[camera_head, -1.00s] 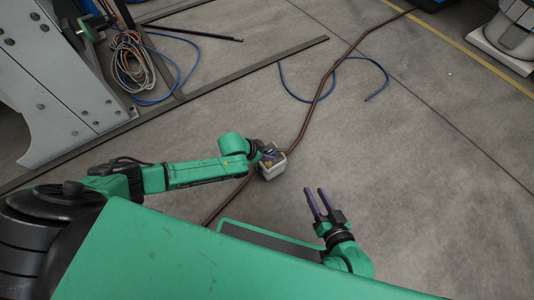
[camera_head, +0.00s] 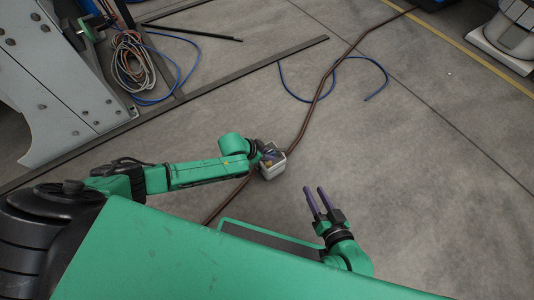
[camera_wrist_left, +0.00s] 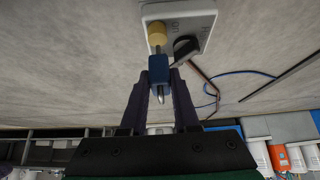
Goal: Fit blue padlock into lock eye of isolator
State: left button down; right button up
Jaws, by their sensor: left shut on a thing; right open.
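The isolator is a light grey box (camera_head: 273,171) in the middle of the head view. In the left wrist view the isolator (camera_wrist_left: 205,12) is at the top, with a black rotary knob (camera_wrist_left: 186,48) and a yellow round part (camera_wrist_left: 157,33) on its face. My left gripper (camera_head: 266,156) is at the isolator. In the wrist view its fingers are shut on the blue padlock (camera_wrist_left: 158,66), which lines up with the yellow part. Whether the padlock touches it or sits in the lock eye I cannot tell. My right gripper (camera_head: 315,190) is open and empty, right of the isolator.
A brown cable (camera_head: 321,85) runs along the floor past the isolator. A blue cable (camera_head: 375,67) lies behind it. A metal frame (camera_head: 250,67) and coiled cables (camera_head: 130,62) are at the left.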

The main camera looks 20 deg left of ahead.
pick_arm(q)
jog(key=shift+f+b, duration=1.3)
jog(key=shift+f, duration=0.45)
pick_arm(e)
jog(key=shift+f, duration=1.35)
pick_arm(q)
jog(key=c, duration=0.6)
grip_release()
pick_arm(e)
jog(key=shift+r, duration=0.1)
pick_arm(q)
jog(key=p+v, duration=0.8)
jog(key=v, duration=0.6)
jog(key=shift+s+r+p, duration=0.1)
jog(key=shift+r+p, duration=0.2)
jog(key=shift+p, duration=0.1)
pick_arm(e)
jog(key=d+r+n+g+h, duration=0.1)
jog(key=d+r+g, duration=0.3)
jog(key=r, duration=0.4)
jog(key=shift+d+r+h, duration=0.15)
jog(key=shift+d+h, duration=0.2)
jog(key=shift+h, duration=0.25)
